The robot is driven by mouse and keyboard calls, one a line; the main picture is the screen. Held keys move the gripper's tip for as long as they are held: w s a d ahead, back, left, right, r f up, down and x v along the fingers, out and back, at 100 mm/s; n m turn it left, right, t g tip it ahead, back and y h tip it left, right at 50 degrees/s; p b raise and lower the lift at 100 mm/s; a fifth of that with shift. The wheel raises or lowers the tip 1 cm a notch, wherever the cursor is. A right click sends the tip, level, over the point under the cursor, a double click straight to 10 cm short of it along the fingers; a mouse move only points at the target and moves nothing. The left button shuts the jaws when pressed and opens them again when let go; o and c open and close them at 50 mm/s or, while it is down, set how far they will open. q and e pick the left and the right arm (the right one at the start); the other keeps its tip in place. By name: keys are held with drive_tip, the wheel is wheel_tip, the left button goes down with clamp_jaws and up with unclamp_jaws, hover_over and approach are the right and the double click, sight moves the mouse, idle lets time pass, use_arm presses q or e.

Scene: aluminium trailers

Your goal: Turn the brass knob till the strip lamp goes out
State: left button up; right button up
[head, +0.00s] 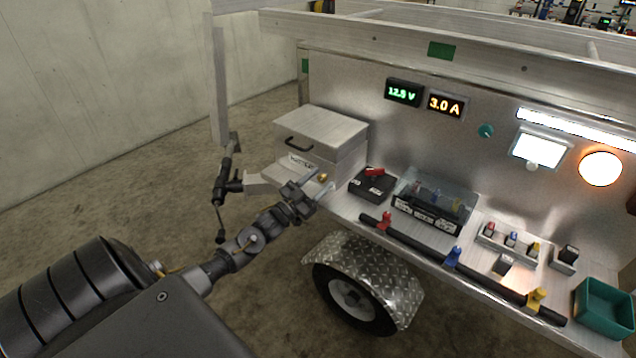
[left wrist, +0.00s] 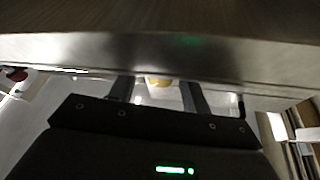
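The brass knob (head: 323,177) is small and sits at the left end of the shelf, by the metal box. My left gripper (head: 316,193) is at it, with the fingers reaching either side. In the left wrist view the brass knob (left wrist: 158,81) shows between the two parted fingers (left wrist: 160,92), with gaps visible; contact cannot be made out. The strip lamp (head: 576,130) on the upright panel at the right is lit bright white. My right gripper is not in view.
A lidded metal box (head: 318,135) stands behind my left gripper. A black switch box with a red lever (head: 373,183) and a clear-covered fuse box (head: 432,205) are to the right. Lit displays (head: 404,93), a square lamp (head: 538,147) and a round lamp (head: 600,169) are on the panel.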

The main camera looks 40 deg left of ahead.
use_arm(q)
drive_tip(key=v, duration=1.1)
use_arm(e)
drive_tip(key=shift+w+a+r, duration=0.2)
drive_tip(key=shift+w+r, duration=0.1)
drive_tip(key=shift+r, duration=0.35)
use_arm(q)
drive_tip(key=shift+w, duration=0.1)
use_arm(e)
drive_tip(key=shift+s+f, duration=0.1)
